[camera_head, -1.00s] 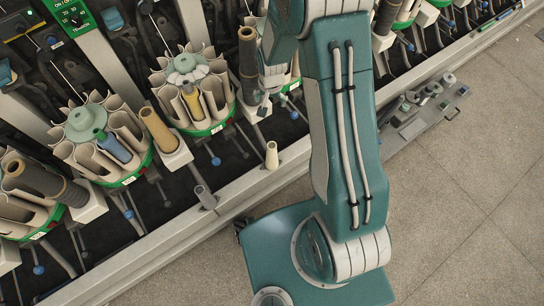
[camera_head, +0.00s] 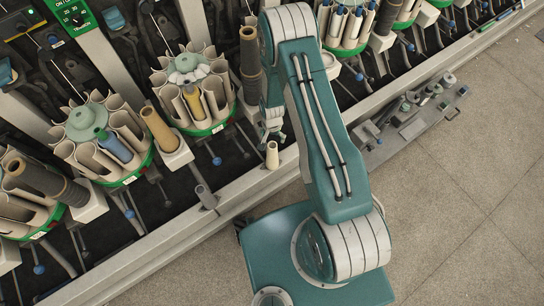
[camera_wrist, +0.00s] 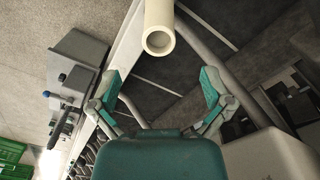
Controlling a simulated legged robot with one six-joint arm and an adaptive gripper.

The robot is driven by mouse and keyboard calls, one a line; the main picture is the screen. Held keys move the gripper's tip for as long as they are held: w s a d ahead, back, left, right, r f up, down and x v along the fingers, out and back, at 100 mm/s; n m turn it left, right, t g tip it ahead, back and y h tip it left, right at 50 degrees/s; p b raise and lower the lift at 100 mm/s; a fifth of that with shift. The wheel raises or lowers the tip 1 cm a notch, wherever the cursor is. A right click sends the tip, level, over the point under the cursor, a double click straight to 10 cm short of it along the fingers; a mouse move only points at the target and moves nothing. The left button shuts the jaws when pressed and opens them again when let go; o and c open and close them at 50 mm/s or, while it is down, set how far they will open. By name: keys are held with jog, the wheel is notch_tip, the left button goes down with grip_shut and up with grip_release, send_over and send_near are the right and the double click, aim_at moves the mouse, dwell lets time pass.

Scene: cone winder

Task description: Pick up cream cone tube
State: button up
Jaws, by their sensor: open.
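The cream cone tube (camera_head: 272,155) stands on the light rail along the front of the winder. In the wrist view its hollow open end (camera_wrist: 159,41) faces the camera at the top middle, just beyond the fingertips. My gripper (camera_head: 271,130) is just behind and above the tube in the head view, partly covered by my arm. In the wrist view my gripper (camera_wrist: 160,85) has its two green-padded fingers spread wide, with nothing between them. The tube lies about midway between the fingers sideways.
Round creel magazines (camera_head: 103,140) with green rims stand along the machine. A brown cone (camera_head: 158,129) and a tall dark tube (camera_head: 250,65) stand near them. A grey peg (camera_head: 205,197) sits left along the rail (camera_head: 150,245).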

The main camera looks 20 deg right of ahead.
aim_at(272, 149)
notch_tip(272, 149, down, 10)
jog(key=shift+d+f, duration=0.1)
jog(key=shift+f, duration=0.05)
dwell(0.4)
jog(key=c, duration=1.1)
